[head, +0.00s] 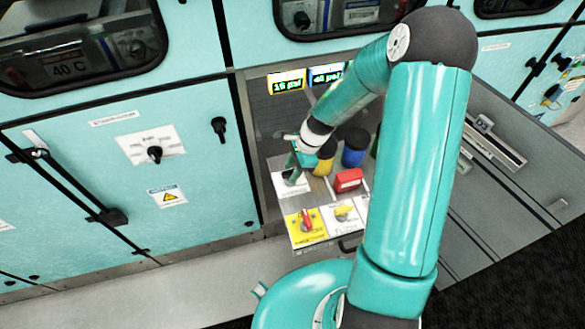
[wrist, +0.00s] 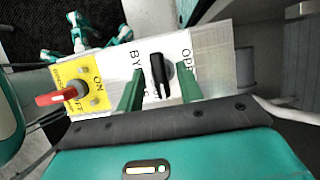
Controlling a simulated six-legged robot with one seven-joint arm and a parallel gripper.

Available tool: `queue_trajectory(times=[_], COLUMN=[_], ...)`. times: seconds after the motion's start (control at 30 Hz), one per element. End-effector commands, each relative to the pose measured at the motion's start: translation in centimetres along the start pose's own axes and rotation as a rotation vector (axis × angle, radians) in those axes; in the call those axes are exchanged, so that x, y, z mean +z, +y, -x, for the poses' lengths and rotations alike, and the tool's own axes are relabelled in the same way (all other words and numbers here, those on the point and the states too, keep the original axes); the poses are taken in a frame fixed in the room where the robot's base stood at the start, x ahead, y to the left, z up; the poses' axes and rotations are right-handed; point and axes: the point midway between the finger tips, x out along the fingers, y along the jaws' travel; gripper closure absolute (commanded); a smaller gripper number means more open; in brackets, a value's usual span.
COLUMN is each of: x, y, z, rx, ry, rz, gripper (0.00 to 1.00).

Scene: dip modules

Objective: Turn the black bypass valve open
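The black bypass valve (wrist: 157,76) is a black handle on a white plate with partly hidden lettering, "BY" and "OPE". In the wrist view the handle runs roughly up and down the picture. My gripper (wrist: 161,68) has its two green fingers apart, one on each side of the handle. Gaps show between the handle and both fingers, so I see no grip. In the head view my gripper (head: 293,163) is over the white plate (head: 281,184) at the left of the panel, and the valve is small and partly covered.
A red handle (head: 305,221) on a yellow ON/OFF plate and a yellow handle (head: 344,212) sit at the panel's front. A red box (head: 348,180), a yellow container (head: 325,160) and a blue container (head: 355,148) stand close by. Teal cabinets (head: 70,210) line the left.

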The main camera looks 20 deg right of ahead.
Motion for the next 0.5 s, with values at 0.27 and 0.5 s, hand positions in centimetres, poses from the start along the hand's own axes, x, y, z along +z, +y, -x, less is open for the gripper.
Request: queue_trajectory(times=[0.27,0.5], x=[0.0,0.0], y=[-0.06,-0.04], z=[-0.04,-0.01], rx=[-0.001,0.0], ry=[0.0,0.0], rz=[0.001,0.001], gripper=[0.72,1.0])
